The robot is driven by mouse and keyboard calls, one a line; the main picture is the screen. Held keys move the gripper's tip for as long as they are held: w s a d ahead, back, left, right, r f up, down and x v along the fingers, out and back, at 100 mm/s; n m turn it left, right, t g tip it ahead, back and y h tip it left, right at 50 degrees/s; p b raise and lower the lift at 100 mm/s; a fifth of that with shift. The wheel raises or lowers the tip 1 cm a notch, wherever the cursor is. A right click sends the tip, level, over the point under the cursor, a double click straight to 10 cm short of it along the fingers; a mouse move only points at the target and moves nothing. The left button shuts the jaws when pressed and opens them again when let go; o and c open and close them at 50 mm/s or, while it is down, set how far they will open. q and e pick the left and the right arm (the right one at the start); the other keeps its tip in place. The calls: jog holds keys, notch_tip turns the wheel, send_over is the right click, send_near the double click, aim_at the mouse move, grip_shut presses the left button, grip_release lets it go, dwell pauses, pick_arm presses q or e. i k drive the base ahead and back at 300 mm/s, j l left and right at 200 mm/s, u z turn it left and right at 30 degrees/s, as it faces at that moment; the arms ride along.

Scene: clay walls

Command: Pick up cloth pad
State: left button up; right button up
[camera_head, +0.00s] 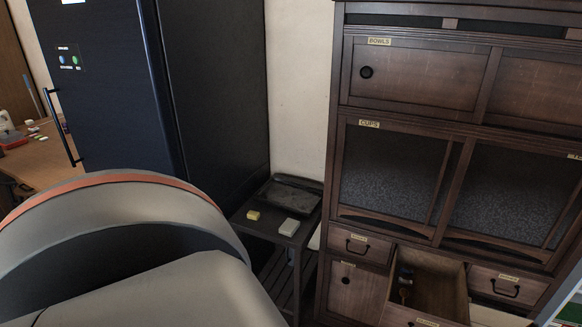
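A small dark side table (268,232) stands between the dark fridge and the wooden cabinet. A pale grey-white flat block (289,227) lies on its top near the front right. A smaller yellow block (253,215) lies to the left of it. Either could be the cloth pad; I cannot tell which from here. A dark tray (290,194) lies at the back of the table top. A large link of my own arm fills the lower left and hides the table's left side. Neither of my grippers shows in this view.
A tall wooden cabinet (403,219) stands right of the table. Its lower middle drawer (440,284) is pulled open with small items inside. A dark fridge (115,100) stands at left. A wooden desk (38,152) with small objects is at far left.

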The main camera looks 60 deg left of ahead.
aim_at(289, 227)
jog(key=j, duration=1)
jog(key=j+z, duration=0.15)
jog(key=j, duration=0.85)
jog(key=k, duration=0.1)
